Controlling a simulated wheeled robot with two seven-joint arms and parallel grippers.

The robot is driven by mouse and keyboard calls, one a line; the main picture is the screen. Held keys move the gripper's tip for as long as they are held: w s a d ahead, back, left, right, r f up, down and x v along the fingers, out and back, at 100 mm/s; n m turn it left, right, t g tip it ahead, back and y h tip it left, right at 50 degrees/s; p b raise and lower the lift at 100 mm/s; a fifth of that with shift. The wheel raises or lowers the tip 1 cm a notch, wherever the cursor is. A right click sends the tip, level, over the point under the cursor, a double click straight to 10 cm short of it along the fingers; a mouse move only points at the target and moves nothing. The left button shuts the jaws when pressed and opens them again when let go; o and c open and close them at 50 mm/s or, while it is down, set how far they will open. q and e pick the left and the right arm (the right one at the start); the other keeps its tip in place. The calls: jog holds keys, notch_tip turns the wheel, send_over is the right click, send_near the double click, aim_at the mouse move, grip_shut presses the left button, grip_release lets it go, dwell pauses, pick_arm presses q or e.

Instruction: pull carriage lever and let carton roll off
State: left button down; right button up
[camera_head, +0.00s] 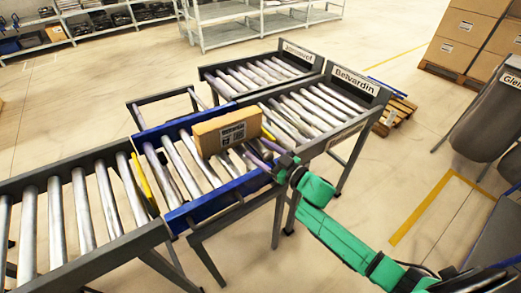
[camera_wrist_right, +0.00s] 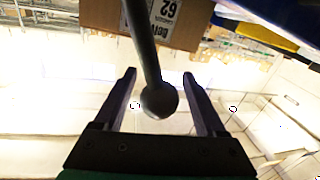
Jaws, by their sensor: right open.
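The brown carton (camera_head: 226,132) stands on the rollers of the blue-framed carriage (camera_head: 232,187). Its label faces my side; the carton also shows at the top of the right wrist view (camera_wrist_right: 103,15). The lever (camera_wrist_right: 157,98), a dark rod ending in a round ball knob, hangs between the open fingers of my right gripper (camera_wrist_right: 159,74). There are visible gaps on both sides of the knob. In the head view my right gripper (camera_head: 268,158) is at the carriage's right near corner, and I cannot make out the lever there. My left gripper is out of view.
A roller lane signed Belvardin (camera_head: 318,108) leads away from the carriage, with another signed lane (camera_head: 262,72) left of it. The infeed conveyor (camera_head: 75,212) lies left. Grey bins (camera_head: 487,118) and stacked cartons (camera_head: 463,35) stand right.

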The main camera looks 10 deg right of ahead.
grip_shut()
dwell(1.4)
